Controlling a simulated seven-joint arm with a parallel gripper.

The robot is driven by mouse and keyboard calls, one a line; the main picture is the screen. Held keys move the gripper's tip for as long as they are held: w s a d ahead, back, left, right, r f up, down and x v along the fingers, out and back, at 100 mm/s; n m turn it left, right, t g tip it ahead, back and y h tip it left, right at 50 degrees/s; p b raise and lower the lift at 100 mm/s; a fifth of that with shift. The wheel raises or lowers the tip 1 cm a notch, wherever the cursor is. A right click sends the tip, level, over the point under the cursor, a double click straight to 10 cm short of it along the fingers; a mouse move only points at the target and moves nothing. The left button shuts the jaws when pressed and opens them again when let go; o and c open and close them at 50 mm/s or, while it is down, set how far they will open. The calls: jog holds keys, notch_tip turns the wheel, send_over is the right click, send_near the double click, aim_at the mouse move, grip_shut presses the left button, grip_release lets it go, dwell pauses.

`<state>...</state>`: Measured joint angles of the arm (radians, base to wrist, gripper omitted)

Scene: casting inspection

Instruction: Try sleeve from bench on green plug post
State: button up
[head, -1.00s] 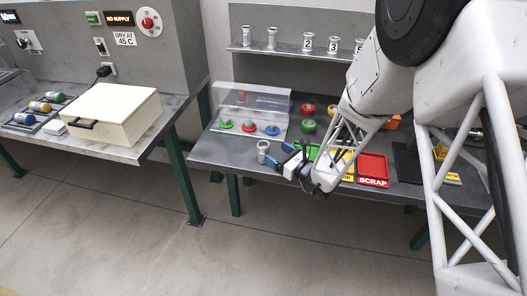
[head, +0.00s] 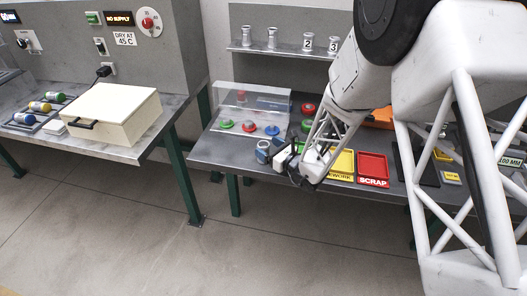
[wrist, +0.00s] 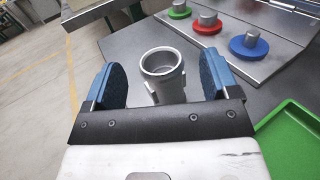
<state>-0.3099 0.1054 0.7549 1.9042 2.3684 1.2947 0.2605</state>
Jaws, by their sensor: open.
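The sleeve (wrist: 168,88) is a grey metal tube standing upright on the bench (wrist: 130,55), its open top facing up. My gripper (wrist: 158,80) is open, with blue finger pads on either side of the sleeve and a gap to each pad. In the head view my gripper (head: 270,150) is low over the front left of the bench and largely hides the sleeve. The green plug post (wrist: 179,10), a green disc with a grey peg, stands on a metal plate beyond the sleeve. It also shows in the head view (head: 227,124).
Red (wrist: 207,24) and blue (wrist: 249,44) plug posts stand to the right of the green one, with a clear shield (head: 252,98) behind. A green tray (wrist: 290,140) lies right of my gripper. A red scrap tray (head: 373,166) is farther right.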

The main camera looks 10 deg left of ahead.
aim_at(263, 144)
jog(key=shift+x, duration=1.45)
jog(key=c, duration=1.2)
jog(key=shift+r, duration=0.1)
jog(key=shift+c, duration=0.2)
jog(key=shift+r, duration=0.65)
jog(key=shift+s+d+r, duration=0.1)
jog(key=shift+s+r, duration=0.05)
jog(key=shift+r, duration=0.4)
jog(key=shift+s+d+r, duration=0.1)
jog(key=shift+r, duration=0.45)
jog(key=s+d, duration=0.3)
jog(key=s, duration=0.3)
jog(key=s+d+r, duration=0.1)
jog(key=s+d, duration=0.3)
jog(key=s, duration=0.3)
jog(key=shift+s, duration=0.3)
jog(key=shift+r, duration=0.15)
